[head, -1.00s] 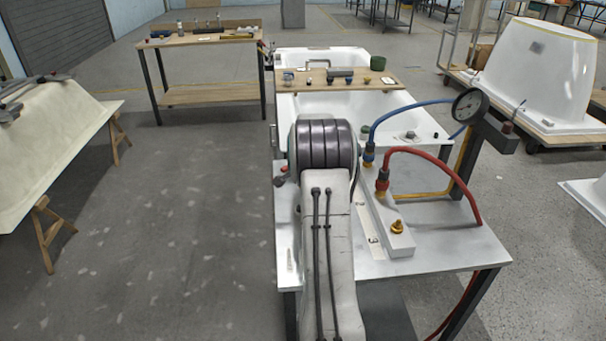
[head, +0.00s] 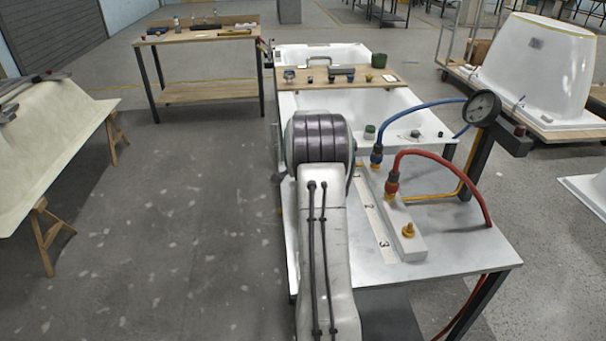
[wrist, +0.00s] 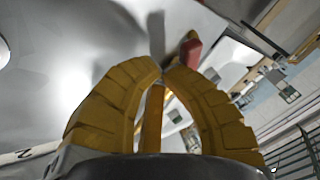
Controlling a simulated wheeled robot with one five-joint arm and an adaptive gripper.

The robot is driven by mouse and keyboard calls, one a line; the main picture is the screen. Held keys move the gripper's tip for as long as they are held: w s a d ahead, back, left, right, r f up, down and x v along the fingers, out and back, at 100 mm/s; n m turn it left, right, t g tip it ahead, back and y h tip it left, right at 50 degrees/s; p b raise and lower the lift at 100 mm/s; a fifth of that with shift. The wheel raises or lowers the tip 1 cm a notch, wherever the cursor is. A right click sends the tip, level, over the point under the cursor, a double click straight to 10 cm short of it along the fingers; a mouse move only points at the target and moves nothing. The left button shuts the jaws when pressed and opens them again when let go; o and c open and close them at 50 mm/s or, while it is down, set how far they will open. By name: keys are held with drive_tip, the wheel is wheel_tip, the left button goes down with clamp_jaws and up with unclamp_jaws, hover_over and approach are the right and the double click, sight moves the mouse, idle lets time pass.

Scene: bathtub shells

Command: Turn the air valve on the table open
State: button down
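A red-gripped lever (wrist: 191,50), which looks like the air valve's handle, shows just beyond my fingertips in the wrist view. Its mount is not clear, and in the head view my arm hides that part of the table. My gripper (wrist: 163,72) has yellow ridged fingers that curve inward, with their tips almost together. A thin yellow bar shows between them; I cannot tell whether it is a third finger. The lever is outside the fingers, and I cannot tell whether they touch it. The white table (head: 455,250) lies under and right of my arm.
A white manifold block (head: 408,240) carries a blue hose (head: 420,104), a red hose (head: 440,154) and a brass fitting (head: 408,230). A pressure gauge (head: 482,108) stands on a post at right. A wooden board (head: 300,86) with small items lies behind. Open floor is at left.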

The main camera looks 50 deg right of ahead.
drive_tip(key=shift+w+a+b, duration=0.2)
drive_tip(key=shift+w+b, duration=0.25)
drive_tip(key=shift+b, duration=0.05)
drive_tip(key=b, duration=0.1)
drive_tip(key=w+b, duration=0.1)
drive_tip(key=shift+w+a+f+b, duration=0.15)
drive_tip(key=shift+w+f+b, duration=0.05)
drive_tip(key=shift+w+b, duration=0.1)
drive_tip(key=shift+w+r+b, duration=0.1)
drive_tip(key=shift+w+b, duration=0.3)
drive_tip(key=shift+b, duration=0.3)
drive_tip(key=shift+w+r, duration=0.1)
drive_tip(key=shift+w, duration=0.1)
